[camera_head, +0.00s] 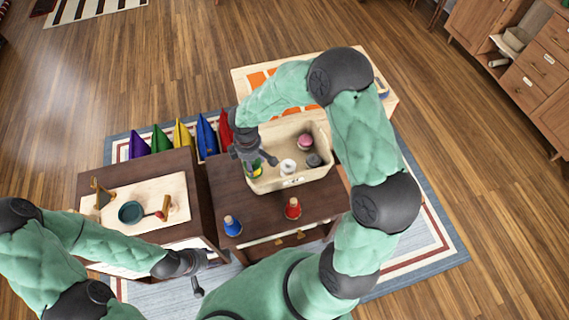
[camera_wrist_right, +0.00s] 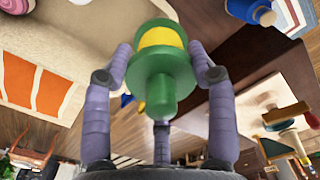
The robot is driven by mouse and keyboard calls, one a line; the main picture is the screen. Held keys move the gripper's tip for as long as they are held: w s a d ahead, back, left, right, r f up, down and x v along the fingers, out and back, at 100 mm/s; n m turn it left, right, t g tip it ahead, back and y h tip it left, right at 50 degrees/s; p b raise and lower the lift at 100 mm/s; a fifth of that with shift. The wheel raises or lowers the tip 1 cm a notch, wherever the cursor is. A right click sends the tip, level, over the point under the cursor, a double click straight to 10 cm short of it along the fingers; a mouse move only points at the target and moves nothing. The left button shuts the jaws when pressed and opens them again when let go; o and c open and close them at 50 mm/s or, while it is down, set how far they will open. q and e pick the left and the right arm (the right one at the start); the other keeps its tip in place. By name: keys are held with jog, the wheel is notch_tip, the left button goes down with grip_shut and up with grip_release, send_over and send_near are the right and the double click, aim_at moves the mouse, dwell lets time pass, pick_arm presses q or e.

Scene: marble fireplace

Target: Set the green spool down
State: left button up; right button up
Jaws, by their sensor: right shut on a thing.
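The green spool with yellow thread (camera_wrist_right: 158,75) is between the fingers of my right gripper (camera_wrist_right: 158,68), which is shut on it. In the head view the right gripper (camera_head: 257,161) hangs at the left end of the cream bin (camera_head: 310,178) and partly hides the spool (camera_head: 255,172). The spool's height above the dark table (camera_head: 262,216) is hard to tell. In the wrist view the bin (camera_wrist_right: 100,35) is left of the spool and bare dark wood lies to its right. My left gripper (camera_head: 212,272) is empty, fingers apart, low in front of the tables.
A blue spool (camera_head: 232,226) and a red spool (camera_head: 293,208) stand on the dark table before the bin. The bin holds a white spool (camera_head: 288,167), a pink item (camera_head: 305,142) and a dark item (camera_head: 314,160). A second table with a tray (camera_head: 150,193) stands left.

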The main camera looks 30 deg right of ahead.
jog(key=f+n, duration=0.1)
jog(key=n, duration=0.2)
jog(key=f+n, duration=0.1)
jog(key=shift+a+f+n+b, duration=0.3)
jog(key=shift+f+b, duration=0.05)
jog(key=shift+b, duration=0.05)
jog(key=f+n, duration=0.1)
jog(key=n, duration=0.2)
jog(key=shift+a+f, duration=0.2)
jog(key=shift+f, duration=0.15)
jog(key=shift+w+d+f+n+b, duration=0.1)
jog(key=shift+f+n+b, duration=0.05)
jog(key=shift+n+b, duration=0.15)
jog(key=shift+w+d+f+b, duration=0.95)
jog(key=shift+w+d+f, duration=0.7)
jog(key=shift+f, duration=0.5)
jog(key=shift+w+d+f+b, duration=0.9)
jog(key=shift+w+d+f, duration=0.45)
jog(key=shift+d+f, duration=0.65)
jog(key=shift+w+d+f+b, duration=0.95)
jog(key=shift+w+d+f, duration=0.6)
jog(key=shift+f, duration=0.7)
jog(key=shift+s, duration=0.1)
